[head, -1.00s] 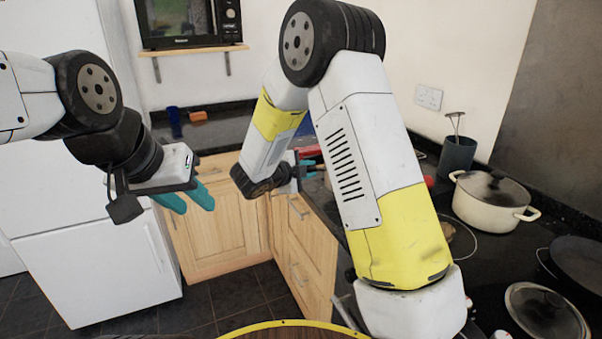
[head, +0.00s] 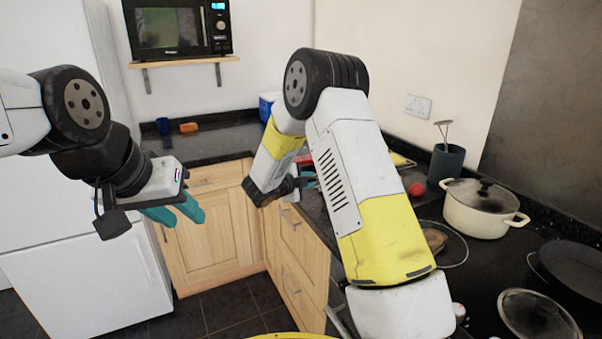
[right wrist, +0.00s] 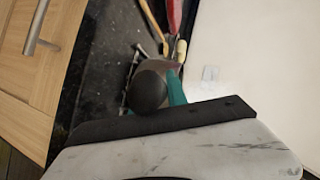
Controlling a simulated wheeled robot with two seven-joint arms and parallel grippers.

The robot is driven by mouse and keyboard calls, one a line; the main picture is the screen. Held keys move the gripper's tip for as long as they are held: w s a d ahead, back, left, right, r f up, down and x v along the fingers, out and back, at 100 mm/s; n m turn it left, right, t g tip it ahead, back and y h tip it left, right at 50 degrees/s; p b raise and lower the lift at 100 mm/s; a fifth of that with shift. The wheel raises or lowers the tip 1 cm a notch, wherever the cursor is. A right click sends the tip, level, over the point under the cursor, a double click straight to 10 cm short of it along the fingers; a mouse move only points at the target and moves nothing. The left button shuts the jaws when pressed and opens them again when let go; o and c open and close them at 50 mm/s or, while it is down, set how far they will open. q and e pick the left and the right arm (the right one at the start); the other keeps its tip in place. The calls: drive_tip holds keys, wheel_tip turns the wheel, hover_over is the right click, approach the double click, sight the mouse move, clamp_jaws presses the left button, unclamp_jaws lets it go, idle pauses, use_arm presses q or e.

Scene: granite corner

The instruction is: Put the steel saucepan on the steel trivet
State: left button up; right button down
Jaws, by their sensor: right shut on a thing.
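My right gripper (head: 308,177) is over the counter, partly behind my own forearm in the head view. In the right wrist view the right gripper (right wrist: 165,86) is shut on a dark, rounded handle-like end (right wrist: 148,90), seen almost end-on. This may be the steel saucepan's handle; a pan body cannot be made out in either view. My left gripper (head: 184,219) hangs empty in front of the wooden cabinets, its teal fingers apart. I cannot pick out the steel trivet with certainty.
A cream lidded pot (head: 478,212), a utensil holder (head: 446,166), a red ball (head: 416,189), a black pan (head: 577,270) and a glass lid (head: 538,318) crowd the right counter. The back-left counter (head: 215,141) is mostly clear beside an orange block (head: 188,127).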

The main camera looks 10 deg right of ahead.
idle(0.3)
drive_tip(key=c, duration=1.8)
unclamp_jaws()
drive_tip(key=shift+f, duration=0.2)
drive_tip(key=o, duration=0.5)
